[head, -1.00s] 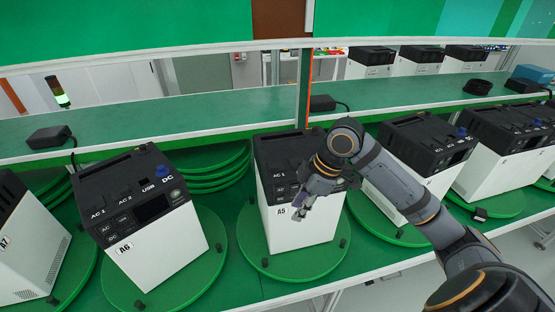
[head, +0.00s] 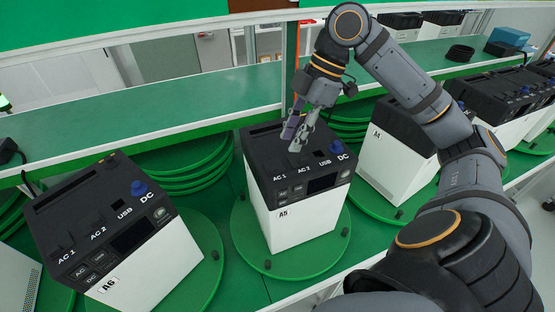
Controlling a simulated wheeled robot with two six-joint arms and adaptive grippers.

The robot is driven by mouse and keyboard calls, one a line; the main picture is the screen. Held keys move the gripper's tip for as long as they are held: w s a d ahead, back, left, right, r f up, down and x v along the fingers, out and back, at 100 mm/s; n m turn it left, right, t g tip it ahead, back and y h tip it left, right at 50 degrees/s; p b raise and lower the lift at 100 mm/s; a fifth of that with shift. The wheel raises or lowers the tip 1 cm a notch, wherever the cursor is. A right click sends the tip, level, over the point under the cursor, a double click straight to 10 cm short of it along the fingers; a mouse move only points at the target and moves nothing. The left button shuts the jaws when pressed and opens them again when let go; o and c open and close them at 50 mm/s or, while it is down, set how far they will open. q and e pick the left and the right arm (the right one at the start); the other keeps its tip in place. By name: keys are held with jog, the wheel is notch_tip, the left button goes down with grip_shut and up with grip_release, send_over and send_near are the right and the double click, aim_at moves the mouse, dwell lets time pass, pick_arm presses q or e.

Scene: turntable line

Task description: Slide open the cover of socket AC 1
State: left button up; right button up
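The power unit A5 (head: 300,228) is a white box with a black top, upright on a green round turntable (head: 260,262). Its top panel has the label AC 1 (head: 279,177) at the left, AC 2 and USB beside it, and a blue knob marked DC at the right. My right gripper (head: 291,145) points down at the top of A5, behind the labels and nearer AC 2. Its fingers hide part of the socket area, so I cannot tell the state of the AC 1 cover, whether the fingers touch, or how far apart they are. My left gripper is not in view.
Unit A6 (head: 165,255) stands turned on its turntable at the left. Unit A4 (head: 388,160) is at the right, partly behind my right arm, with more units beyond. A green shelf (head: 150,105) runs behind. Stacked green discs (head: 195,170) lie behind A6 and A5.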

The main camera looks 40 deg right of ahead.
aim_at(274, 167)
jog(key=x, duration=0.4)
jog(key=shift+w+f, duration=0.15)
jog(key=shift+w, duration=0.2)
jog(key=x, duration=0.2)
jog(key=p+x, duration=0.1)
jog(key=x, duration=0.1)
jog(key=shift+w, duration=0.4)
jog(key=shift+s, duration=0.15)
jog(key=shift+s+f, duration=0.1)
jog(key=shift+c, duration=1.2)
grip_shut()
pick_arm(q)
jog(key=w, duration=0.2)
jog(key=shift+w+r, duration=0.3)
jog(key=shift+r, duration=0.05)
